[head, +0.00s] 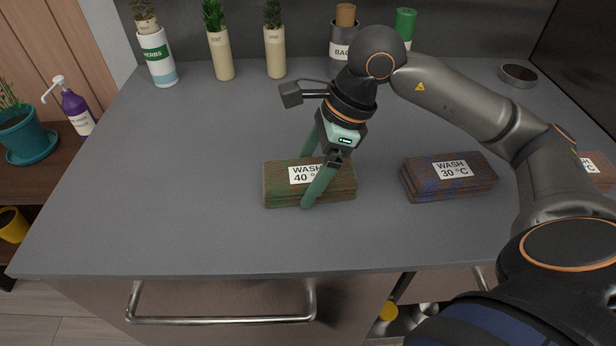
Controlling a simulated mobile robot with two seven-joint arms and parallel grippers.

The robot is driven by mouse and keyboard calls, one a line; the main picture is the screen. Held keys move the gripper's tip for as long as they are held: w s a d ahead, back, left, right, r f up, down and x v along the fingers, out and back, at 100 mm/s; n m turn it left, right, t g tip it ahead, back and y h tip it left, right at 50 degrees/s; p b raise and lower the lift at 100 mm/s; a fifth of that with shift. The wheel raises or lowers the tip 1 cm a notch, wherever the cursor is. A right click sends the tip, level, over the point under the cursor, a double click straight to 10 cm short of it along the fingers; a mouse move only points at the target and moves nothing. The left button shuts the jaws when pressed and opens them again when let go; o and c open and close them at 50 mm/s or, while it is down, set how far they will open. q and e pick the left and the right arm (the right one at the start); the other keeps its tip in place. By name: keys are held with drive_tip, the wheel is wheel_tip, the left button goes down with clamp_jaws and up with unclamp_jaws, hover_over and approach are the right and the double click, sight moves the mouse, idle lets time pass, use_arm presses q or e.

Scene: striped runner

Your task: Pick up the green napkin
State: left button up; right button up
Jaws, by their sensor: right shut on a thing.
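The green napkin (338,187) is a folded, green and brown block with a white "WASH 40 °C" label, near the middle of the grey counter. My right gripper (311,180) reaches down over it from above. Its green fingers are shut on the napkin, one across the front face and one behind it. The rear fingertip is hidden by the napkin. The napkin looks level and at the counter surface; I cannot tell if there is a gap below. My left gripper is not in view.
A bluish-brown folded napkin (450,190) labelled "WASH 30 °C" lies to the right. Another labelled napkin (598,180) is partly hidden behind my right arm. Potted herbs (222,55) and canisters (404,24) line the back. A round tin (518,75) stands at back right. The counter's left is clear.

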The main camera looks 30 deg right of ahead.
drive_tip(key=shift+c, duration=0.6)
drive_tip(key=shift+r, duration=0.1)
